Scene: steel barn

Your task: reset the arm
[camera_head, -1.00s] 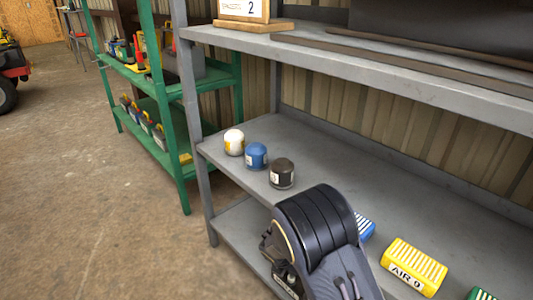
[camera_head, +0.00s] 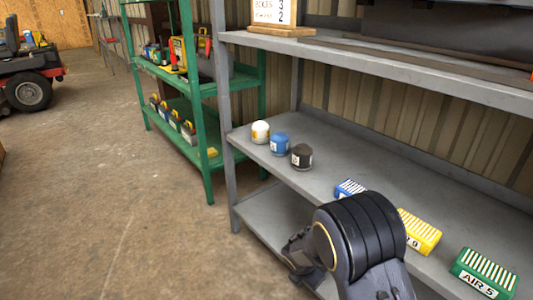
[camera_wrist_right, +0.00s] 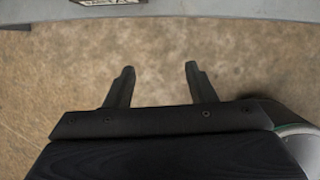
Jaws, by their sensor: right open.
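My right gripper (camera_wrist_right: 160,85) is open and empty in the right wrist view. Its two dark fingers stand apart over bare concrete floor, with a grey shelf edge (camera_wrist_right: 200,10) ahead of them. In the head view my black arm (camera_head: 362,240) rises from the bottom, in front of the grey shelf's lower part. It partly hides a blue and a yellow box. The fingers cannot be made out there. My left gripper is in neither view.
On the grey shelf (camera_head: 375,165) stand a white (camera_head: 260,132), a blue (camera_head: 279,144) and a dark canister (camera_head: 301,157), plus blue (camera_head: 349,188), yellow (camera_head: 420,232) and green (camera_head: 484,273) boxes. A green rack (camera_head: 203,150) stands beyond.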

